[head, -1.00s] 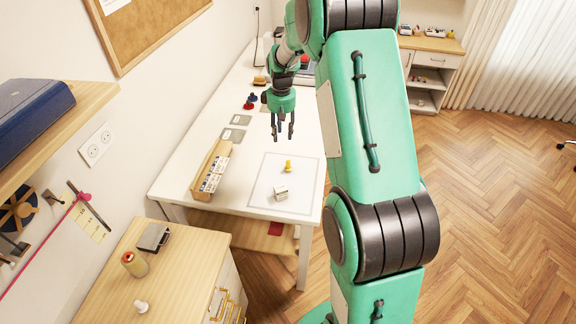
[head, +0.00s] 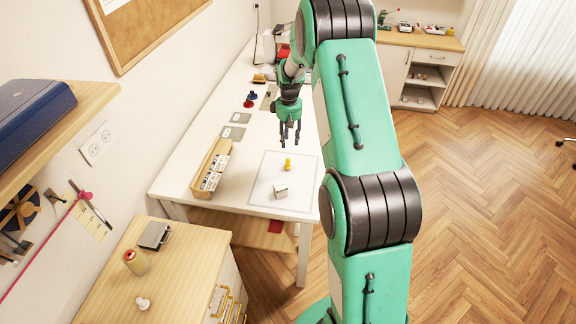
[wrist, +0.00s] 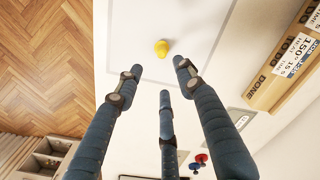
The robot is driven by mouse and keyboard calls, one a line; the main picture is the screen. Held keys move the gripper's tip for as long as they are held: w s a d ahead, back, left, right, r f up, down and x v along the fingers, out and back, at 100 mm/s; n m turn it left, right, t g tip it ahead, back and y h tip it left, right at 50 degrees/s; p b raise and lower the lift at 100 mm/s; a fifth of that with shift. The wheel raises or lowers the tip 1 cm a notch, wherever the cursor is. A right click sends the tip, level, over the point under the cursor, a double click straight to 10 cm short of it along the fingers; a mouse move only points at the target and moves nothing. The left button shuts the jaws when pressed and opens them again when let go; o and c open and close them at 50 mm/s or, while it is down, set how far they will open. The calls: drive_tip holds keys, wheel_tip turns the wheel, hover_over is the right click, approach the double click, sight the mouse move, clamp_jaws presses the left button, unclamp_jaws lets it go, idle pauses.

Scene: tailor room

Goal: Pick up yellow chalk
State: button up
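A small yellow piece (head: 287,164), which I take to be the yellow chalk, stands on the pale square mat (head: 305,165) on the white table. It also shows in the wrist view (wrist: 162,48), ahead of my fingertips. My gripper (head: 290,143) points down above the table, a little behind the yellow piece and apart from it. In the wrist view my three blue-grey fingers (wrist: 155,85) are spread with nothing between them. My gripper is open and empty.
A wooden box with labelled cards (head: 212,170) stands at the left. Grey flat pieces (head: 233,133) and red and blue pieces (head: 250,100) lie farther back.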

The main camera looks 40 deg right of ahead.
sight(288, 159)
wheel_tip(288, 159, down, 8)
drive_tip(key=shift+r, duration=0.1)
idle(0.5)
drive_tip(key=shift+w+a+f, duration=0.1)
drive_tip(key=shift+f, duration=1.2)
drive_tip(key=shift+a+f, duration=0.1)
drive_tip(key=shift+f, duration=1.15)
clamp_jaws()
